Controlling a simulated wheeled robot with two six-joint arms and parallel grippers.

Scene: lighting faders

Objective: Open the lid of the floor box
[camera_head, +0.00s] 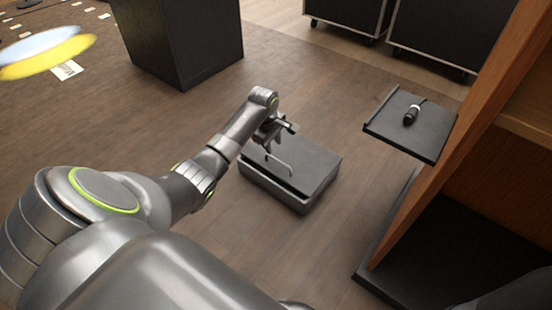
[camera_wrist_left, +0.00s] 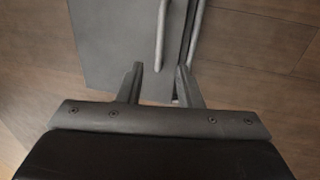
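The floor box (camera_head: 302,203) is a low, dark grey box on the wooden floor, in the middle of the head view. Its flat grey lid (camera_head: 313,163) lies over it, with a thin dark gap along the near edge. A bar handle (camera_head: 283,161) stands on the lid near that edge. The lid (camera_wrist_left: 112,45) and handle (camera_wrist_left: 160,35) also show in the left wrist view. My left gripper (camera_wrist_left: 159,68) is open; the handle's near end appears between its fingertips, but I cannot tell whether they touch. My right gripper is not in view.
A black shelf (camera_head: 390,135) with a small black device (camera_head: 412,113) on it juts from a wooden cabinet (camera_head: 455,170) on the right. A dark block (camera_head: 180,45) stands behind the box, and black wheeled cases (camera_head: 430,35) stand farther back. Floor around the box is clear.

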